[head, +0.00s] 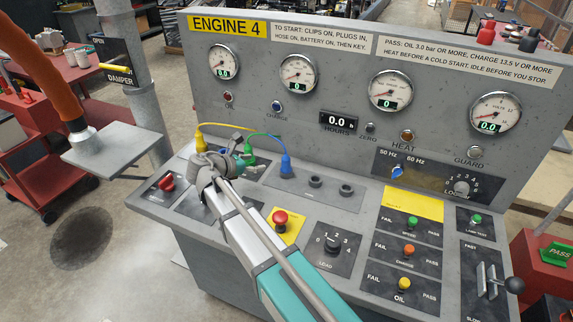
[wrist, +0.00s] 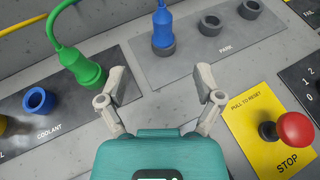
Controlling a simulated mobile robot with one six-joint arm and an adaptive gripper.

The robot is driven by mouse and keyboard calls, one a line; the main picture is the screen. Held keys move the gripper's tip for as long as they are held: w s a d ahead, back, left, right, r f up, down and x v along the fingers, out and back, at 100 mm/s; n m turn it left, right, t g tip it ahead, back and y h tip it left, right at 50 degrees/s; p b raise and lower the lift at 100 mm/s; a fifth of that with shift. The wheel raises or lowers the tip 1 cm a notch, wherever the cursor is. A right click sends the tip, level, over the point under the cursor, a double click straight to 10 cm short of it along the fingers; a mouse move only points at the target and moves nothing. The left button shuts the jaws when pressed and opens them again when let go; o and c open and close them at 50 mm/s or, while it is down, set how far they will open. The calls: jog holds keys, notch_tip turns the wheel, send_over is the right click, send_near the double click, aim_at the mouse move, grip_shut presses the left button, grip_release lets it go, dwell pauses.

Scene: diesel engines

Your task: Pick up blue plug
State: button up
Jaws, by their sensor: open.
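The blue plug (head: 286,166) stands upright on the console, left of two empty grey sockets. In the wrist view the blue plug (wrist: 162,30) is at the top middle, its base in a grey ring on the panel marked PARK, with a blue cable rising from its top. My gripper (wrist: 160,80) is open and empty, its fingers spread on the near side of the plug and apart from it. In the head view my gripper (head: 236,163) is just left of the blue plug and partly hides the plugs behind it.
A green plug (wrist: 82,65) with a green cable stands close to my left finger. An empty blue socket (wrist: 39,101) is on the COOLANT panel. A yellow plug (head: 200,144) stands farther left. The red STOP button (wrist: 294,132) is at right. Empty grey sockets (wrist: 210,24) lie right of the blue plug.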

aim_at(283, 158)
jog(key=b+x, duration=0.3)
jog(key=x, duration=0.5)
jog(key=shift+s, duration=0.1)
jog(key=shift+w+d, duration=0.3)
jog(key=shift+f, duration=0.1)
jog(key=shift+r+b+x, duration=0.2)
jog(key=shift+b+x, duration=0.8)
jog(key=shift+x, duration=1.6)
grip_shut()
